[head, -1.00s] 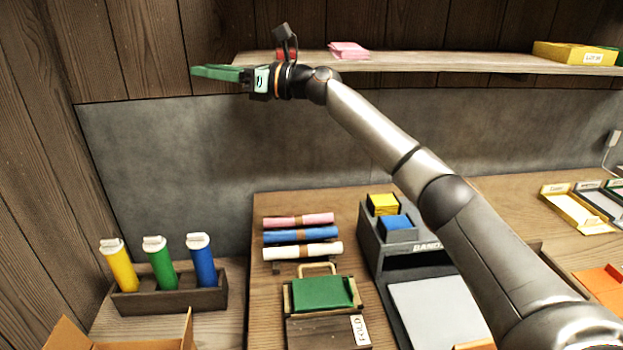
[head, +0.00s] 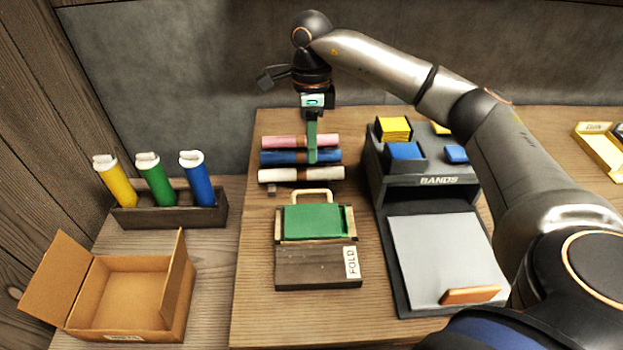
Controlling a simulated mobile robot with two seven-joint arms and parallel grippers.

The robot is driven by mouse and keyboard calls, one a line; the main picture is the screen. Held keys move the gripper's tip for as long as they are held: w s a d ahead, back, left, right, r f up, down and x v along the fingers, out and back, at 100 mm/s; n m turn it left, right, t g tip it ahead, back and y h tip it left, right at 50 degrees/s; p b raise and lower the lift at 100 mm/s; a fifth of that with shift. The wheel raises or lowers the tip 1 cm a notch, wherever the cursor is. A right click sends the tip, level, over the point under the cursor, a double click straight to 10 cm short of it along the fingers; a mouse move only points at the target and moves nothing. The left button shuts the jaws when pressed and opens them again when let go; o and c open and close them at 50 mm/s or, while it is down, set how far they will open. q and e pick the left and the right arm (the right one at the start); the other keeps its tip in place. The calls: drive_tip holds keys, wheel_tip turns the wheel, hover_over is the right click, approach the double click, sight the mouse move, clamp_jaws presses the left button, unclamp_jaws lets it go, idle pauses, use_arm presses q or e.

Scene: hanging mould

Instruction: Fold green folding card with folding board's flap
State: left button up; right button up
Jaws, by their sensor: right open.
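The green folding card (head: 313,221) lies flat on the upper part of the wooden folding board (head: 300,268). The board carries a FOLD label and has a pale handle-shaped loop (head: 312,195) at its far edge, on the flap side. My right gripper (head: 312,160) points down above the rolled cloths, beyond the board and the loop. Its green fingers show edge-on; it is open, with nothing seen between the fingers. It is apart from the card and the loop. My left gripper is not in view.
Pink, blue and white rolls (head: 300,174) lie behind the board. A BANDS dispenser (head: 425,182) with a grey pad stands to the right. An open cardboard box (head: 125,290) and a rack of bottles (head: 170,216) are to the left. Bare wood lies in front of the board.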

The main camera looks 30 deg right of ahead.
sight(312, 212)
drive_tip(key=f, duration=0.6)
drive_tip(key=s+f, duration=0.1)
drive_tip(key=f, duration=0.3)
drive_tip(key=shift+a+p, duration=0.3)
clamp_jaws()
drive_tip(key=shift+w, duration=0.1)
idle(0.8)
